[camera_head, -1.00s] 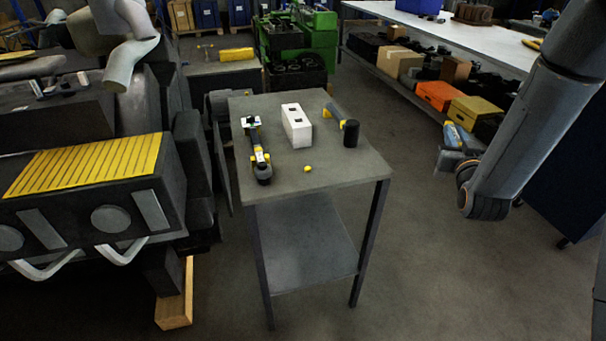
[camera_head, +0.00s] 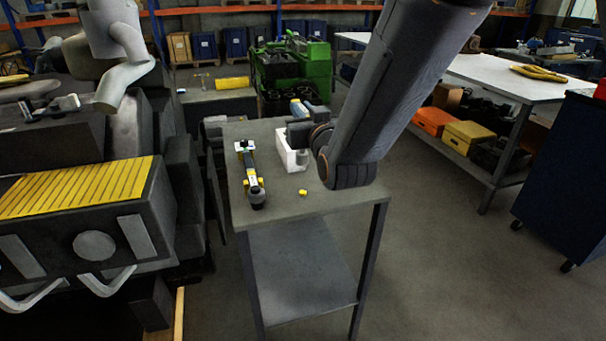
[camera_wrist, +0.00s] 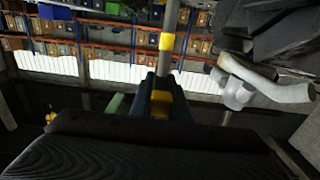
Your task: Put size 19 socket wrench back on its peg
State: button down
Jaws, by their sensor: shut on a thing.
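My gripper (camera_wrist: 163,98) is shut on a grey-shafted tool with a yellow band, which I take for the socket wrench (camera_wrist: 168,18). Its shaft runs up from the jaws in the wrist view; no size mark can be read. In the head view my gripper (camera_head: 300,110) shows only partly, beyond the wrist of my arm, over the back right of the small grey table. It looks above the tabletop, but I cannot tell the gap. No peg can be made out in either view.
The grey table (camera_head: 240,212) holds a white block (camera_head: 290,158), a black and yellow tool (camera_head: 252,180) and a small yellow piece (camera_head: 302,193). A large engine (camera_head: 95,240) stands left. A white workbench (camera_head: 500,75) and a blue cabinet (camera_head: 562,180) are right. Floor between is clear.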

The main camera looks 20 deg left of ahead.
aim_at(303, 153)
notch_tip(303, 153, down, 9)
jog(key=shift+r+p, duration=0.15)
jog(key=shift+p, duration=0.5)
jog(key=shift+f+b, duration=0.35)
jog(key=shift+f, duration=0.05)
jog(key=c, duration=1.7)
grip_release()
jog(key=shift+r, duration=0.15)
jog(key=shift+r+p, duration=0.25)
jog(key=shift+p, duration=0.15)
jog(key=b+v, duration=0.1)
jog(key=v, duration=1.1)
jog(key=shift+b, duration=0.35)
jog(key=shift+d+f, duration=0.1)
